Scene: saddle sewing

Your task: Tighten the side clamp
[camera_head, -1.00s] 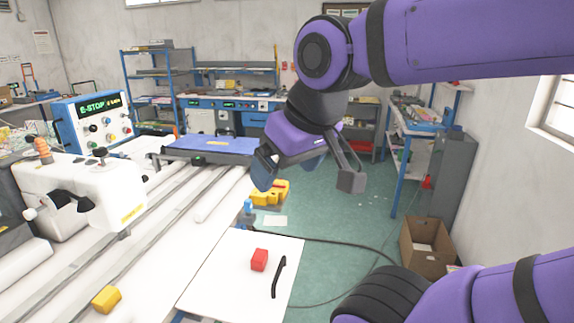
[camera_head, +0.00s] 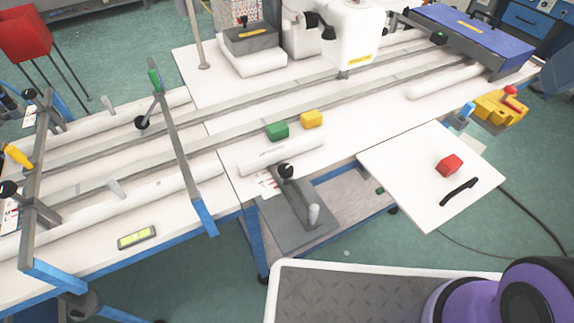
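My gripper is out of view; only a purple part of my body shows at the bottom right. Several clamp-like fittings show, and I cannot tell which one is the side clamp. A blue-and-grey crossbar (camera_head: 178,145) with a green-topped post and a black knob (camera_head: 142,122) lies across the rails at left. A second crossbar (camera_head: 40,190) at far left has a yellow handle (camera_head: 17,155) and a black knob. A black-knobbed lever (camera_head: 286,171) stands at the table's front edge. A yellow fitting with a red top (camera_head: 500,105) sits at the right end. How tight each is cannot be seen.
The long white table (camera_head: 375,120) carries rails, a white sewing head (camera_head: 352,35), a green block (camera_head: 277,131) and a yellow block (camera_head: 312,118). A white side panel (camera_head: 410,185) holds a red block (camera_head: 449,165) and a black handle. A grey platform (camera_head: 350,298) lies in front.

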